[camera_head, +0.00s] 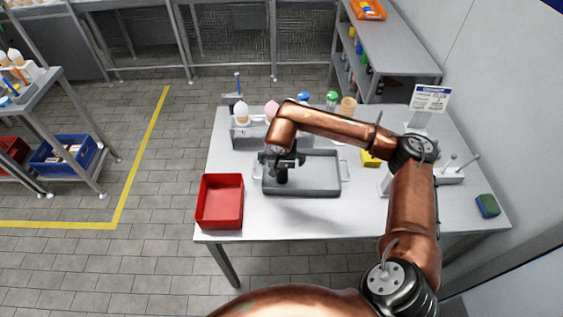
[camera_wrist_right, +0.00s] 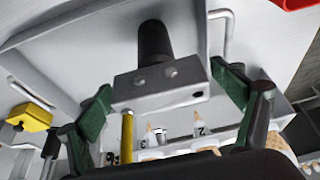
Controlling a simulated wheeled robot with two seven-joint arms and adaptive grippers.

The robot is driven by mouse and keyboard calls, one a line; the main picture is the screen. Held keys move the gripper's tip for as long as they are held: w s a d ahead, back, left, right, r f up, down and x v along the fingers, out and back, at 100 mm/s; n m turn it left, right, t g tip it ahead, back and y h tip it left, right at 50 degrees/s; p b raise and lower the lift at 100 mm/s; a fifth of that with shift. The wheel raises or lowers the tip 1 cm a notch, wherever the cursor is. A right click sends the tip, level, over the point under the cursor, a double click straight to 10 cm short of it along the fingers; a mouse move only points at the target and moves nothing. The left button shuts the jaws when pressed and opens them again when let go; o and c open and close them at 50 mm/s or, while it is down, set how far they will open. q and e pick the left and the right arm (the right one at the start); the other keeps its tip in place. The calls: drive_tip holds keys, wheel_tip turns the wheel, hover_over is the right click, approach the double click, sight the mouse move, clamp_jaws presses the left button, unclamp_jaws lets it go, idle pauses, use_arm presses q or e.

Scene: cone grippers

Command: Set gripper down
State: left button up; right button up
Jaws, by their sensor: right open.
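A tool (camera_wrist_right: 160,85) with a grey block body and a black cylindrical end shows between my right fingers in the right wrist view. The grey tray (camera_head: 318,186) lies on the table, and the tool's dark end (camera_head: 282,175) shows over its left part, below my right gripper (camera_head: 283,160). In the wrist view my right gripper (camera_wrist_right: 165,98) is open, with a green pad at each side of the grey block. I cannot tell whether the pads touch it or whether the tool rests on the tray floor. My left gripper is not in view.
A red bin (camera_head: 220,202) stands left of the tray. A rack (camera_head: 246,134) with several coloured cones is behind it. A yellow block (camera_head: 370,159) and a green-blue sponge (camera_head: 487,205) lie to the right. The table front is clear.

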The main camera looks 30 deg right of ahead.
drive_tip(key=shift+r, duration=0.1)
drive_tip(key=shift+r, duration=0.3)
drive_tip(key=p+v, duration=0.1)
drive_tip(key=v, duration=1)
drive_tip(key=shift+r, duration=0.25)
drive_tip(key=shift+s+a, duration=0.1)
